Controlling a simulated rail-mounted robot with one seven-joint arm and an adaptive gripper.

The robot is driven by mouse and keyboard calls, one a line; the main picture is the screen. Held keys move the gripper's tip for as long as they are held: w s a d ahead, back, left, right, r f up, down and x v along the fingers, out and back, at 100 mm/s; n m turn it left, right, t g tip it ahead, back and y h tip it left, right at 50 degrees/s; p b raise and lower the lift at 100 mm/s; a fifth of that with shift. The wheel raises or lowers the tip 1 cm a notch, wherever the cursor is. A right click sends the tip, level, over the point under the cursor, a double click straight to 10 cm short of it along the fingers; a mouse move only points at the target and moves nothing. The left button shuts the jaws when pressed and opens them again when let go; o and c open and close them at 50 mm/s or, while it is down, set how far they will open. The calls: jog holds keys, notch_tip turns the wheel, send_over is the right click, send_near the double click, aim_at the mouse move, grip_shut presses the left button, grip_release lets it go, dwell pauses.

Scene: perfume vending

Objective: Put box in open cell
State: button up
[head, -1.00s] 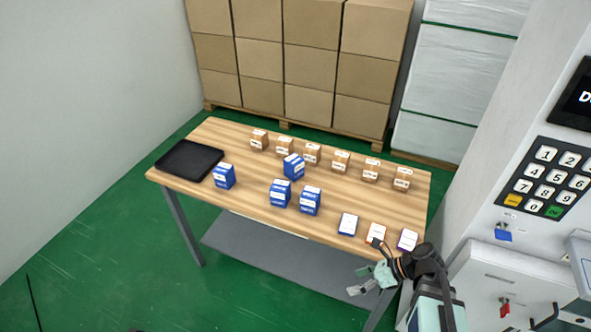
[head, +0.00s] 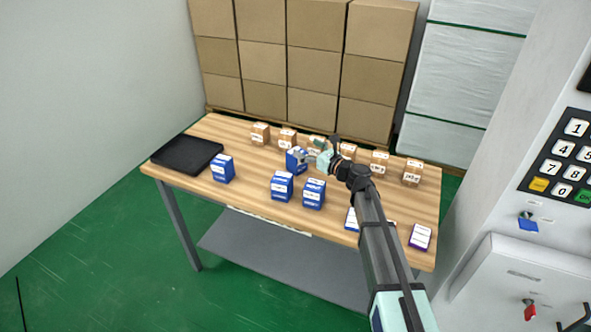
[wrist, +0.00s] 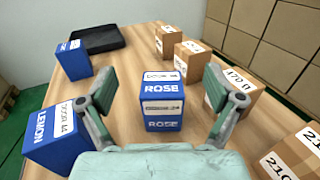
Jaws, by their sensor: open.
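My gripper (head: 310,157) is open above the table, by the blue box in the middle of the table. In the wrist view the two fingers (wrist: 165,100) spread either side of a blue box labelled ROSE (wrist: 162,122), which stands upright between and beyond them. The same blue box shows in the head view (head: 294,164), partly hidden by my gripper. Another blue box labelled LEMON (wrist: 52,150) stands at the left of the wrist view, partly behind the left finger. I cannot tell whether the fingers touch either box. No open cell is in view.
Brown boxes (head: 260,133) stand in a row along the table's back. Other blue boxes (head: 222,170) stand in front, and a black tray (head: 187,165) lies at the left end. A white machine with a keypad (head: 566,160) rises at the right.

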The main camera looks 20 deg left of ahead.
aim_at(303, 163)
notch_tip(303, 163, down, 8)
jog(key=shift+w+a+r+p, duration=0.1)
jog(key=shift+r+p, duration=0.05)
jog(key=shift+p, duration=0.45)
jog(key=shift+p+x, duration=1.05)
jog(key=shift+x, duration=2.7)
jog(key=c, duration=1.3)
